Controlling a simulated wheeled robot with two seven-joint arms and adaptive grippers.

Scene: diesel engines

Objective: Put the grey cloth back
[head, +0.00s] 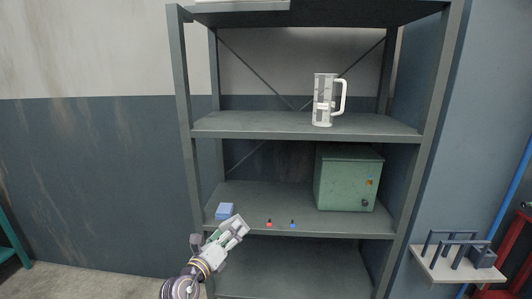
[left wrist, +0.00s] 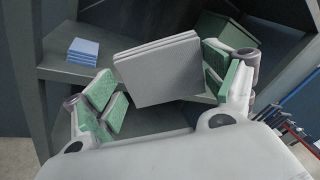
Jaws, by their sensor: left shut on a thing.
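The grey cloth (left wrist: 160,75) is a folded, layered square between the green-padded fingers of my left gripper (left wrist: 158,82) in the left wrist view. My left gripper (head: 235,229) is shut on it. In the head view the gripper is in front of the left part of a grey metal shelf unit (head: 300,227), around the height of its lower-middle shelf. The cloth shows there only as a small pale shape at the fingertips, hard to tell from the gripper. My right gripper is in neither view.
A folded blue cloth (head: 225,210) lies at the left of that shelf. Small red (head: 269,223) and blue (head: 292,223) items lie near its front edge. A green metal box (head: 345,180) stands at its right. A white mug-like container (head: 323,100) stands one shelf up. The shelf's middle is clear.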

